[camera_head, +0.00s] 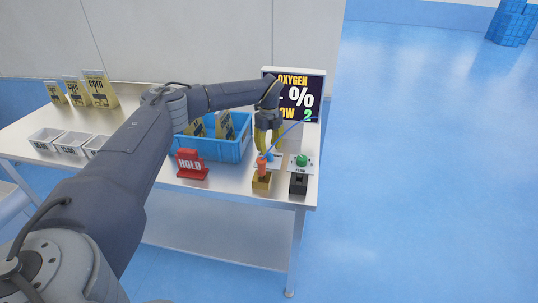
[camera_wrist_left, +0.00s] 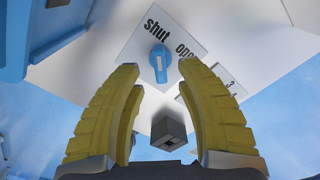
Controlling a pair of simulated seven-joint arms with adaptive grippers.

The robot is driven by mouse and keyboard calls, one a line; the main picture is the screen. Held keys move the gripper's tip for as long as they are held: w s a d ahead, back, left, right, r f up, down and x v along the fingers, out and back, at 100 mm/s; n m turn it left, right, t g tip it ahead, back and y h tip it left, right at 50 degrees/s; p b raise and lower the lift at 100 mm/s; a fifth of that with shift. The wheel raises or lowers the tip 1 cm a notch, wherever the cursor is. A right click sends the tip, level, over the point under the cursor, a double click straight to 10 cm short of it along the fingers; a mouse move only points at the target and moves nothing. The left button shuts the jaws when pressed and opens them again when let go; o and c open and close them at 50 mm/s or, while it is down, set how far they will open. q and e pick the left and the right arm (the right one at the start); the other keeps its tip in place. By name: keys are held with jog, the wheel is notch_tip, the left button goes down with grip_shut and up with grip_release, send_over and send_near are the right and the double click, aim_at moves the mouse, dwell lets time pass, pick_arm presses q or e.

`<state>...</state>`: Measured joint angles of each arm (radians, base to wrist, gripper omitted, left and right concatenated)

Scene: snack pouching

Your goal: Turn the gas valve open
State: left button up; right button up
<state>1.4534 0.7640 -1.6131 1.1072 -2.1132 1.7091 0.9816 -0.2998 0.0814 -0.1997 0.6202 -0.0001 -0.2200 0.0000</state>
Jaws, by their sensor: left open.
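In the left wrist view, a blue valve knob (camera_wrist_left: 159,58) with a white line sits on a white plate (camera_wrist_left: 135,50) with the words "shut" and, to the right, "open". The line runs roughly up and down in that picture; I cannot tell which word it marks. In the head view my left gripper (camera_head: 264,148) points down over the plate at the table's right end and hides much of the valve. My right gripper is not in view.
A red HOLD sign (camera_head: 191,165) and a blue crate (camera_head: 231,151) of pouches stand left. An oxygen display (camera_head: 314,93) stands behind. White trays (camera_head: 70,143) are farther left.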

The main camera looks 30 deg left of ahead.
aim_at(269, 152)
pick_arm(q)
jog(key=shift+f, duration=1.95)
jog(key=shift+c, duration=0.2)
grip_shut()
